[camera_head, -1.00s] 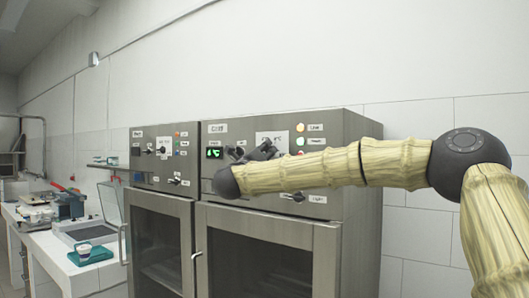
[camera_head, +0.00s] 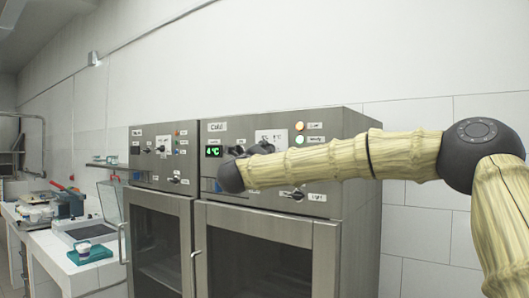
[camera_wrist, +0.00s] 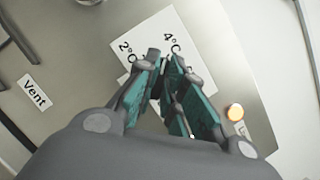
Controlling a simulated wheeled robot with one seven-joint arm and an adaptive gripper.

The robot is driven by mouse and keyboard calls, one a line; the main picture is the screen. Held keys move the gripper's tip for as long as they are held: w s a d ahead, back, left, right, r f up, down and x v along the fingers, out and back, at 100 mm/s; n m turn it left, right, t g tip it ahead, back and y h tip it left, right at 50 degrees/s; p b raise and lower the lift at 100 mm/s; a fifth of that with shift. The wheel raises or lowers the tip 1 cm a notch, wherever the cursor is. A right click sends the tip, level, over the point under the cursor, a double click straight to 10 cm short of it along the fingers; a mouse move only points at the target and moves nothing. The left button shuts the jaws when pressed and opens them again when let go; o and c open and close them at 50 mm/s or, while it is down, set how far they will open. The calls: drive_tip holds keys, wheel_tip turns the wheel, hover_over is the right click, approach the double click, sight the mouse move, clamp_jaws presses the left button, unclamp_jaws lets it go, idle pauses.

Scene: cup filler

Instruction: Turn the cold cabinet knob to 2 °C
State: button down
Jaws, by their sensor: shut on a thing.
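The cold cabinet (camera_head: 270,125) has a steel front panel with a green display (camera_head: 213,152) reading 4 °C. In the wrist view, a white dial label (camera_wrist: 128,28) shows 2 °C on the left and 4 °C on the right. The grey knob (camera_wrist: 154,54) shows only as a small end between these marks; my fingers hide the rest. My gripper (camera_wrist: 165,68), with teal finger pads, is shut on the knob.
A Vent label (camera_wrist: 34,91) and an orange lamp (camera_wrist: 236,112) lie either side of the gripper. A lower knob (camera_head: 298,194) sits below my forearm. A second cabinet (camera_head: 160,185) adjoins on the left. A white bench (camera_head: 75,265) stands further left.

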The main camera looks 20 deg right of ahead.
drive_tip(key=n+y+p, duration=0.1)
drive_tip(key=n+p, duration=0.1)
drive_tip(key=n, duration=0.1)
drive_tip(key=n+y+p, duration=0.1)
drive_tip(key=n+p, duration=0.1)
drive_tip(key=n, duration=0.1)
drive_tip(key=n+g+y+p, duration=0.1)
drive_tip(key=n+p, duration=0.1)
drive_tip(key=n, duration=0.2)
drive_tip(key=shift+r+y, duration=0.2)
drive_tip(key=shift+y, duration=0.1)
drive_tip(key=shift+p, duration=0.35)
drive_tip(key=shift+f+n, duration=0.15)
drive_tip(key=shift+n, duration=0.15)
drive_tip(key=c, duration=1.5)
unclamp_jaws()
drive_tip(key=shift+g, duration=0.3)
drive_tip(key=shift+s, duration=0.15)
